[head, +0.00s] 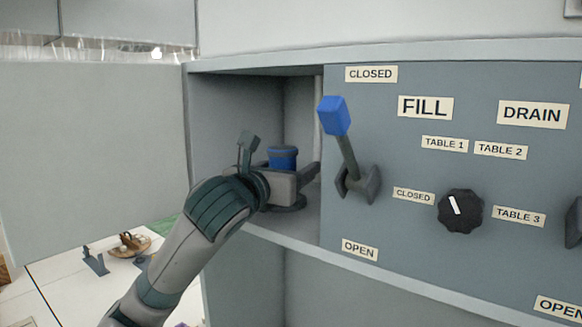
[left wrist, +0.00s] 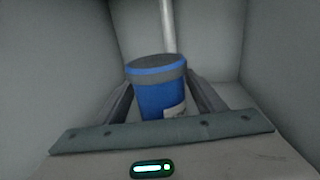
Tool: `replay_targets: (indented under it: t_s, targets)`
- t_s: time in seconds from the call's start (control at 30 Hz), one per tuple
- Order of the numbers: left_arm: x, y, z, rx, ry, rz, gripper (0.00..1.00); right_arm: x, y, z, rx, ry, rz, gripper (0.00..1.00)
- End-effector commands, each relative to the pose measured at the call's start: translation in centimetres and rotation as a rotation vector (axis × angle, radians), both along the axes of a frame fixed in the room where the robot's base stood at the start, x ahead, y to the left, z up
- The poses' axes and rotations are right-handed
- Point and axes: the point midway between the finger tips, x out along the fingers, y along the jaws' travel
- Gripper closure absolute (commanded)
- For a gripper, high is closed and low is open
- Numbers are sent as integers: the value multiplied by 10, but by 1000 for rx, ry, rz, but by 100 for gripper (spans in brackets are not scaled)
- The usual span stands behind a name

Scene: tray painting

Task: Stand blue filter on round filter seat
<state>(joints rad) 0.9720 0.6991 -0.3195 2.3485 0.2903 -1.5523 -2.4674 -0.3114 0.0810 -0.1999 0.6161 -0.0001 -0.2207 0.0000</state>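The blue filter (head: 283,157) is a short blue cylinder with a dark grey top. It is upright inside the open cabinet compartment; its lower part is hidden behind my left gripper. My left gripper (head: 308,173) reaches in from the left. In the left wrist view its two fingers press close on both sides of the blue filter (left wrist: 160,92), which shows a pale label. A dark round disc, apparently the round filter seat (head: 289,207), shows partly below the gripper on the compartment floor. Whether the filter touches it is hidden. My right gripper is not in view.
An open door (head: 95,150) stands left of the compartment. A pale vertical pipe (head: 318,105) runs down inside it; it also shows in the left wrist view (left wrist: 168,28). A blue-handled lever (head: 334,115) and a black knob (head: 461,211) project from the panel to the right.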

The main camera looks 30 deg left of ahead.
Motion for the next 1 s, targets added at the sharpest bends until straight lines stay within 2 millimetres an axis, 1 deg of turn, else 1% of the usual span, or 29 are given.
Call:
replay_targets:
  t_s: [0.3,0.4,0.47,0.57,0.67,0.87,0.9,1.0]
  targets:
    - [0,0,2,-1,-2,0,37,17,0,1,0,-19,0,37]
    - [0,0,5,-2,-2,-1,37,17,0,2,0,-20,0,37]
    - [-4,0,4,0,-3,-1,37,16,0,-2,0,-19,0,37]
    - [-14,-1,3,1,-5,-1,37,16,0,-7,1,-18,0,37]
    - [-28,-1,3,2,-6,0,37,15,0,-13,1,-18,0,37]
    - [-64,-3,1,2,-6,1,37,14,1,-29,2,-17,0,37]
    - [-65,-4,-1,-1,-6,-1,37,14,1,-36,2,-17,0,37]
    - [-70,-4,0,-3,-5,-1,37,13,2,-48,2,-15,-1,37]
